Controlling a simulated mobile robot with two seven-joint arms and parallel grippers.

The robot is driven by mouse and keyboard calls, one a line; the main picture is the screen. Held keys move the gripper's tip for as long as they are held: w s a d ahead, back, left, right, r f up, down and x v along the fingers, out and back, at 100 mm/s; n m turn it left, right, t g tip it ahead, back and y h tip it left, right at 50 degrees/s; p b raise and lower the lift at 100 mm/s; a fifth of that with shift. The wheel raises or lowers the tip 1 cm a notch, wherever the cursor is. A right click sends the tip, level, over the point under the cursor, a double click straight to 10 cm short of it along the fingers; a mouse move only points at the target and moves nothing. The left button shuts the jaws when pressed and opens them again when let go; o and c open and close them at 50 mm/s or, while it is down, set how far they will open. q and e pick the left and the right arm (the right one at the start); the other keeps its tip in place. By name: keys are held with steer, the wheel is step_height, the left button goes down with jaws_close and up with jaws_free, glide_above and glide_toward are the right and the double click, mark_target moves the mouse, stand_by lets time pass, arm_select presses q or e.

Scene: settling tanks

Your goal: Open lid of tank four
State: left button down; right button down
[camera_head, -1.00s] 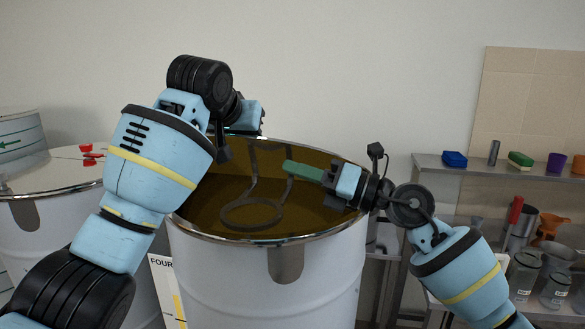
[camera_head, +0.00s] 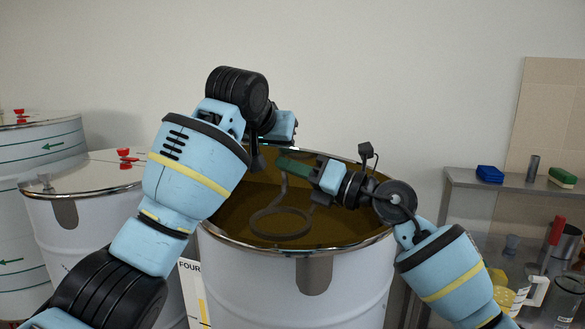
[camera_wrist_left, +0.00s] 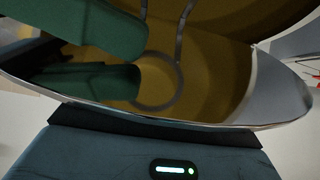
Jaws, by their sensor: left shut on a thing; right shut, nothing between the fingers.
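Tank four (camera_head: 345,275) is a white drum with a shiny rim, labelled FOUR at its left, in the middle of the head view. Its top is uncovered and shows a brown inside with a dark ring (camera_head: 280,234) on two rods. No lid can be made out clearly in the head view. My left gripper is at the tank's back rim, its fingers hidden in the head view. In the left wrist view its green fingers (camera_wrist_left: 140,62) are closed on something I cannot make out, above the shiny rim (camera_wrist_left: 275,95). My right gripper (camera_head: 281,164) is shut and empty over the opening.
A lidded tank (camera_head: 65,240) with a red knob stands at left, with another tank (camera_head: 40,150) behind it. At right is a grey shelf (camera_head: 465,180) with a blue block (camera_head: 490,174); jars and tools stand below.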

arm_select(q)
steer(key=shift+d+f, duration=0.1)
steer(key=shift+d, duration=0.05)
arm_select(e)
steer(key=shift+w+d+r, duration=0.2)
steer(key=shift+w+r, duration=0.05)
steer(key=shift+r, duration=0.2)
steer(key=shift+w+d+r, duration=0.15)
steer(key=shift+w+r, duration=0.05)
steer(key=shift+r, duration=0.2)
arm_select(q)
steer(key=c, duration=1)
jaws_free()
arm_select(e)
steer(key=shift+r, duration=0.1)
arm_select(q)
steer(key=shift+s, duration=0.25)
arm_select(e)
steer(key=shift+d, duration=0.1)
steer(key=shift+s+a, duration=0.1)
steer(key=shift+a, duration=0.15)
arm_select(q)
steer(key=v, duration=1.2)
steer(key=shift+w, duration=0.25)
arm_select(e)
steer(key=shift+f, duration=0.25)
